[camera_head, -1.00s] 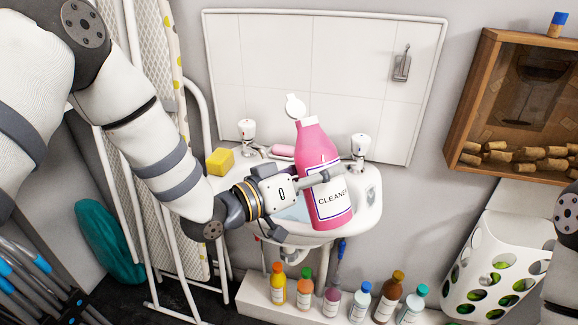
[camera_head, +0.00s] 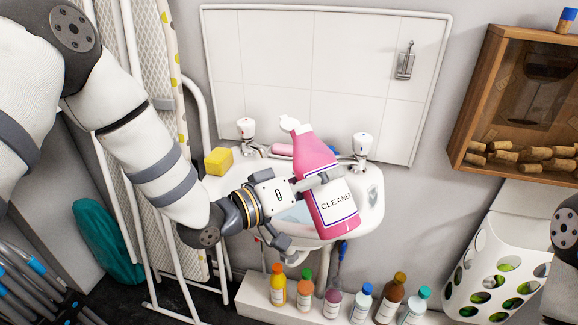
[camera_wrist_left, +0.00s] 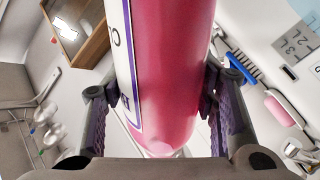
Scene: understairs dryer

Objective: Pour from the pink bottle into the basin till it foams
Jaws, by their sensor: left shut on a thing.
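The pink bottle (camera_head: 316,168), labelled CLEANER, has its white flip cap (camera_head: 289,124) open. It leans with its top to the left over the white basin (camera_head: 371,208). My left gripper (camera_head: 322,180) is shut around the bottle's middle. In the left wrist view the bottle (camera_wrist_left: 172,75) stands between both fingers. A patch of bluish water shows in the basin left of the bottle. I see no stream from the mouth and no clear foam; the bottle and gripper hide much of the basin. My right gripper is out of view.
Two taps (camera_head: 246,131) (camera_head: 362,146), a yellow sponge (camera_head: 218,160) and pink soap (camera_head: 282,149) sit at the basin's back. A blue brush (camera_wrist_left: 243,68) shows in the wrist view. Several small bottles (camera_head: 332,302) stand on a ledge below. An ironing board (camera_head: 140,60) leans left.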

